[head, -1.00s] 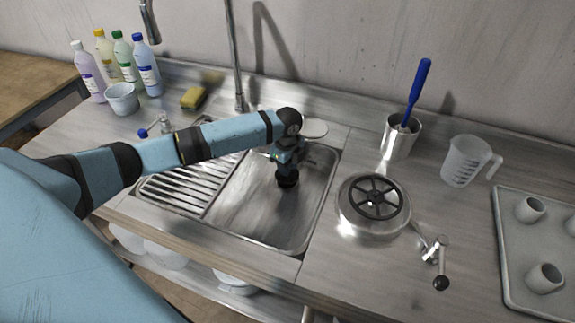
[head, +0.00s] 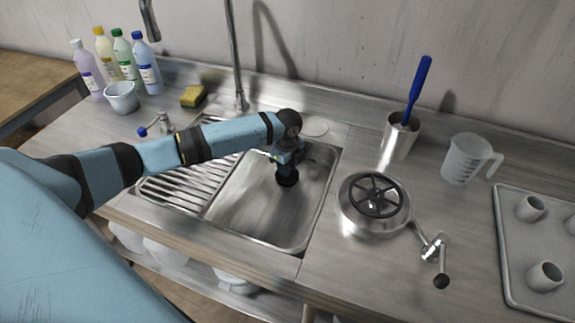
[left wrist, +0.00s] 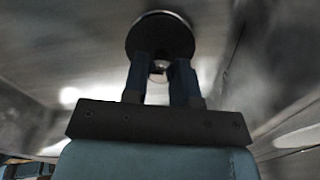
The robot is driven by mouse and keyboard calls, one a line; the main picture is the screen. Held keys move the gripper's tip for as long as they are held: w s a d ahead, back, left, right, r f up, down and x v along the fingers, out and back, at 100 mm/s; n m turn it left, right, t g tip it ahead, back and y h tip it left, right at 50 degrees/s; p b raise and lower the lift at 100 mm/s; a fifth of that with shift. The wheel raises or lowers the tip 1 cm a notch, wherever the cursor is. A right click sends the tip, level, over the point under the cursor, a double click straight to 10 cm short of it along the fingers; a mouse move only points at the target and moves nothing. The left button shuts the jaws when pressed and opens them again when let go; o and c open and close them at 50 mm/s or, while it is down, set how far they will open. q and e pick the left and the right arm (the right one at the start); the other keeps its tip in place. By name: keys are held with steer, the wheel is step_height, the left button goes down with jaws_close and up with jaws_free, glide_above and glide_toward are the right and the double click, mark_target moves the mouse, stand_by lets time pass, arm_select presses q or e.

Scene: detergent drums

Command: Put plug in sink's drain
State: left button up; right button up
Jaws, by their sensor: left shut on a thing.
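The plug is a dark round disc (head: 287,178) low in the steel sink (head: 262,215), towards the back. My left gripper (head: 286,165) points down into the basin and is shut on it. In the left wrist view, the fingers (left wrist: 161,72) grip a small pale knob at the centre of the plug (left wrist: 160,36). A bright metal rim, probably the drain (left wrist: 168,13), shows just past the plug's far edge. The plug hides most of it, so I cannot tell whether the plug touches or sits in the drain. My right gripper is not in view.
A ribbed drainboard (head: 180,187) adjoins the sink's left. A tall faucet (head: 238,75) stands behind. To the right are a round metal drum (head: 373,208), a cup with a blue-handled brush (head: 401,138), a clear jug (head: 466,158) and a tray (head: 512,270). Bottles (head: 147,66) stand back left.

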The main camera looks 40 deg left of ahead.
arm_select(q)
steer(key=shift+f, duration=0.45)
steer(key=o, duration=1)
steer(key=shift+r, duration=0.1)
step_height(320, 180, up, 14)
steer(key=shift+f+p, duration=0.15)
steer(key=shift+p, duration=0.3)
